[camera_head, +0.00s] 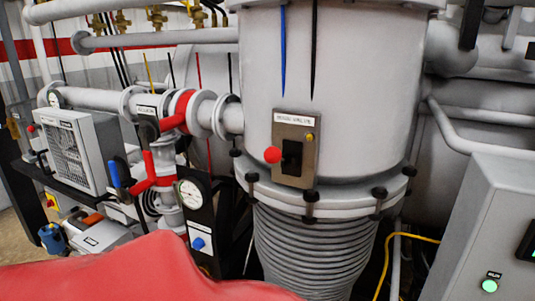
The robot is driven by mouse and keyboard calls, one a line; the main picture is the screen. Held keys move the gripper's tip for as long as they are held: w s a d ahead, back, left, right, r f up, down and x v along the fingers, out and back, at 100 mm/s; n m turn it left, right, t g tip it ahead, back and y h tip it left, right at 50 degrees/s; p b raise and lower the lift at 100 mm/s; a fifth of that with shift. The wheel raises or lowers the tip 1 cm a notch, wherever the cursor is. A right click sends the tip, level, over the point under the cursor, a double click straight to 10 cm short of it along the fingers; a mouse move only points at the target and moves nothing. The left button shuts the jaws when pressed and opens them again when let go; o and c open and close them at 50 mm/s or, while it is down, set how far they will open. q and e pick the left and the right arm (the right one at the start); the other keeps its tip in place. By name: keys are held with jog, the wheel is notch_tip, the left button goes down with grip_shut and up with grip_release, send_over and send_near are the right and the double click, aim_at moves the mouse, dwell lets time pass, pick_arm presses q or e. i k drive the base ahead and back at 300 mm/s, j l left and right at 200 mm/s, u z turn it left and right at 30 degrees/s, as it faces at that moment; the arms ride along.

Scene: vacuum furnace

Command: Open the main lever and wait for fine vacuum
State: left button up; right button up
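The main valve panel (296,147) is a metal plate on the front of the big grey cylinder. It has a white label that seems to read "MAIN VALVE". Its lever has a black base (291,157) and a red ball knob (272,155) that sticks out to the left. A small yellow button (310,137) sits at the plate's upper right. A round gauge (190,194) on a black panel is left of the cylinder; its reading is too small to tell. Neither of my grippers is in view.
Grey pipes with red valve handles (174,122) and a blue-tipped lever (114,174) are at the left. Black bolts (379,192) stick out around the flange below the panel. A grey cabinet with a lit green button (489,285) stands at the lower right.

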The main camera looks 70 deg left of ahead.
aim_at(272, 155)
jog(key=j+u, duration=0.15)
jog(key=u, duration=1.95)
